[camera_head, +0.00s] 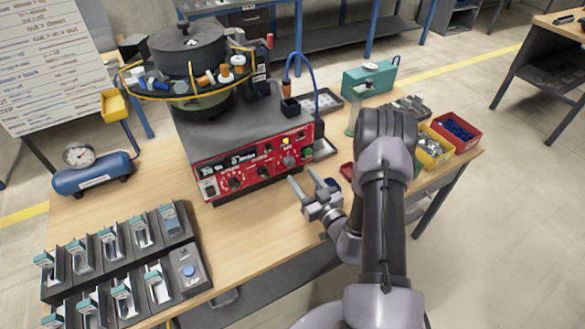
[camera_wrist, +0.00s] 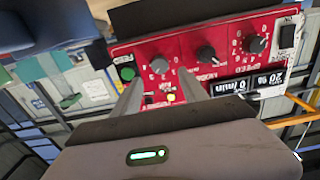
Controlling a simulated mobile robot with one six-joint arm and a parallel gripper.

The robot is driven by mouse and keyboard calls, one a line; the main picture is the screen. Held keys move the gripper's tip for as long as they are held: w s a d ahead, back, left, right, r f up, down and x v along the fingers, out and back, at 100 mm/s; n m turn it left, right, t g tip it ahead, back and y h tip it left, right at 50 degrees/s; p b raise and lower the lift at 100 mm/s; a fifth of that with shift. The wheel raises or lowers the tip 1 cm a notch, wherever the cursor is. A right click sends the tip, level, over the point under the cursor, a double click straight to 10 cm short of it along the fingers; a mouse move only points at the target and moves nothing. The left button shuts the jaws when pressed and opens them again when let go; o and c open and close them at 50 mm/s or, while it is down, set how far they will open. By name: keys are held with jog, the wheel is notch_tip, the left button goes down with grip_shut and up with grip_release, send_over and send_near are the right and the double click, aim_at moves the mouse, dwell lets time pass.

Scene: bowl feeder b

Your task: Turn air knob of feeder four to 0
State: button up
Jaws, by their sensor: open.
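The feeder's red control panel (camera_head: 252,163) faces me below the round bowl (camera_head: 188,45). It shows upside down in the wrist view (camera_wrist: 222,70). A grey knob (camera_wrist: 159,65) with a numbered scale sits beside the green button (camera_wrist: 126,73); in the head view this knob (camera_head: 289,161) is the rightmost one. My gripper (camera_head: 302,177) is open just in front of the panel. In the wrist view its fingertips (camera_wrist: 160,78) lie to either side of the grey knob. I cannot tell whether they touch it. The knob labels are too small to read surely.
A small display (camera_wrist: 231,86) reads 0/min. Yellow (camera_head: 432,152) and red bins (camera_head: 457,132) stand at right. Black holders (camera_head: 125,245) fill the front left. The table's front middle is clear.

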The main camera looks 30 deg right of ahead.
aim_at(291, 163)
jog(key=w, duration=0.6)
jog(key=shift+a+b, duration=0.15)
jog(key=shift+b, duration=0.25)
grip_shut()
